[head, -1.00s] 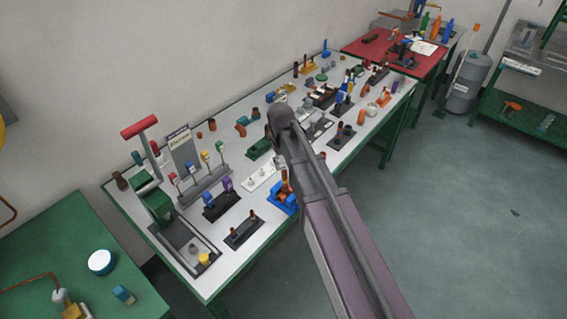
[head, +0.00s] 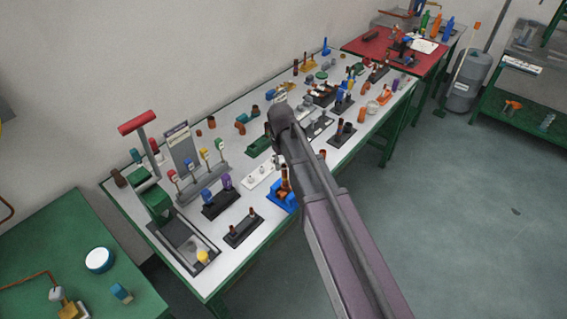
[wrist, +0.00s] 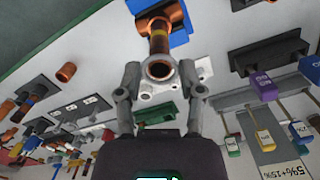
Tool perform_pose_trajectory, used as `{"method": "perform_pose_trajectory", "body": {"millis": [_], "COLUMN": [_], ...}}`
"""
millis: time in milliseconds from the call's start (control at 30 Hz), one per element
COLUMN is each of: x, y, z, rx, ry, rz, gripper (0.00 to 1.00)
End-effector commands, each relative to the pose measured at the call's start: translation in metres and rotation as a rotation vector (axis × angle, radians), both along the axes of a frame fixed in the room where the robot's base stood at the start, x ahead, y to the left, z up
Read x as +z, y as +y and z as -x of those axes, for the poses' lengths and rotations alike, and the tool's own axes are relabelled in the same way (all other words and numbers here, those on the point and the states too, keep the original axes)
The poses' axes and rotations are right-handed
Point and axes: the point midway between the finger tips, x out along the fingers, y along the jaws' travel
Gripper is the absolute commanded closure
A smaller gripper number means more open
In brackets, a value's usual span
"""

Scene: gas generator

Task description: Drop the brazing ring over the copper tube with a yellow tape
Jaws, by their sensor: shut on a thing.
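My gripper (wrist: 160,76) is in the wrist view, its two fingers on either side of a round copper opening. It is shut on the brazing ring (wrist: 160,69), which I cannot clearly separate from the copper tube end behind it. A copper tube (wrist: 158,43) with a yellowish-brown band stands in a blue holder (wrist: 180,32) just beyond the fingertips. I cannot tell whether the ring is around the tube or only lined up with it. In the head view the blue holder (head: 283,199) shows beside my arm, which hides my fingertips.
A white perforated plate (wrist: 160,97) lies below the fingers. A dark stand with two copper tubes (head: 243,230) and a stand with blue and purple pieces (head: 220,203) are close by on the crowded white table (head: 230,263).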

Motion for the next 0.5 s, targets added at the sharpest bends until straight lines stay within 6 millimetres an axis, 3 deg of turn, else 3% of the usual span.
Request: {"method": "perform_pose_trajectory", "body": {"millis": [500], "x": [-0.0071], "y": [-0.0005], "z": [0.0003], "rx": [0.000], "ry": [0.000], "rz": [0.000], "gripper": [0.67]}}
